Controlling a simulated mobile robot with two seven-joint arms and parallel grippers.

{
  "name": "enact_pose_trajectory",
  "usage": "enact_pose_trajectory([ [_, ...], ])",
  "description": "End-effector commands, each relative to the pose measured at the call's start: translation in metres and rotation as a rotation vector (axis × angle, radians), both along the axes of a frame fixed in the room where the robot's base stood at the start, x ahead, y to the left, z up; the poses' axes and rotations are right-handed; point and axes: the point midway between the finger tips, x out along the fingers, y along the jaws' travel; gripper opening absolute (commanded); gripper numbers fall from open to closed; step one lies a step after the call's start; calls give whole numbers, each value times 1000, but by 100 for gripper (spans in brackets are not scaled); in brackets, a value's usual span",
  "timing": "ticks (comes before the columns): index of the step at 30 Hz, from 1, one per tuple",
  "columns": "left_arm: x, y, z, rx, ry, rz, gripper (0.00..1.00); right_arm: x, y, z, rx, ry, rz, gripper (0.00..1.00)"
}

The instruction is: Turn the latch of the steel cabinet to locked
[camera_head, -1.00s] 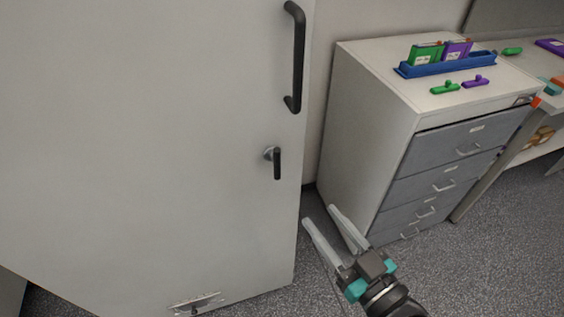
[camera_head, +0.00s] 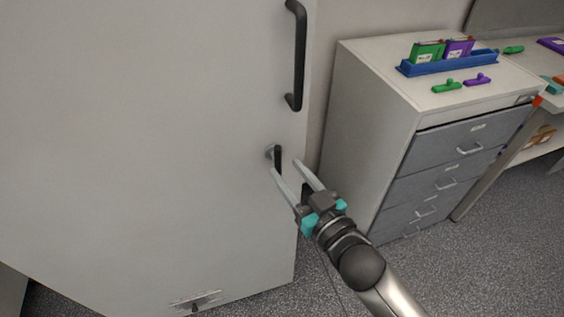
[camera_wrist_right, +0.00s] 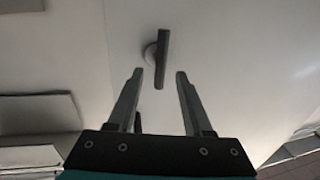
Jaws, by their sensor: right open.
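The steel cabinet (camera_head: 130,150) has a pale, flat door that fills the left of the head view. Its latch (camera_head: 277,158) is a small dark lever on a round grey base, below the long handle, and it hangs about vertical. My right gripper (camera_head: 284,167) is open, with its fingertips at the latch and partly hiding its lower end. In the right wrist view the latch (camera_wrist_right: 163,58) lies just beyond the open fingertips, about in line with the gap between them. Whether a finger touches it I cannot tell. My left gripper is not in view.
A long black handle (camera_head: 297,55) stands out from the door above the latch. A grey drawer unit (camera_head: 365,130) stands to the right, with a blue tray (camera_head: 450,66) and green and purple items on top. Speckled floor (camera_head: 480,260) is clear at the lower right.

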Motion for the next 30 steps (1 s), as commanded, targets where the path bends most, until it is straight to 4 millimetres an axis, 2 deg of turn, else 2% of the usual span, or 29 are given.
enact_pose_trajectory([
  [7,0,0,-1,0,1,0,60,23,13,0,0,-1,0,51],
  [20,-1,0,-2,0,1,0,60,28,16,0,0,0,0,50],
  [30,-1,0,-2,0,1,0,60,28,16,0,0,0,0,11],
])
